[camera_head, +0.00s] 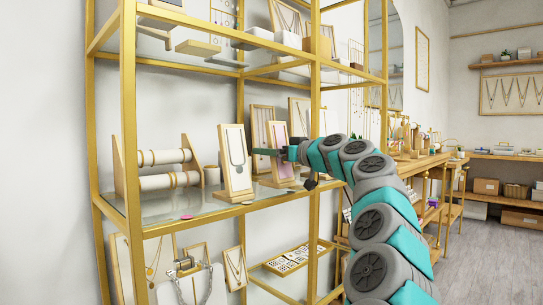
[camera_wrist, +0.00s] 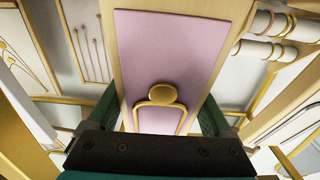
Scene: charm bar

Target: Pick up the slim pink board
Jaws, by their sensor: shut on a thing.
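The slim pink board (camera_head: 281,136) is a narrow pink panel in a pale wooden frame with a gold piece on its front. In the head view it stands nearly upright at the middle glass shelf, partly hidden by my gripper (camera_head: 268,152). In the wrist view the pink board (camera_wrist: 170,50) fills the centre, with one dark green finger at each side of it. My gripper (camera_wrist: 158,115) is shut on its frame.
A bracelet stand (camera_head: 164,157) is further left. A gold shelf post (camera_head: 315,100) rises close to my arm. A small pink item (camera_head: 186,217) lies on the glass.

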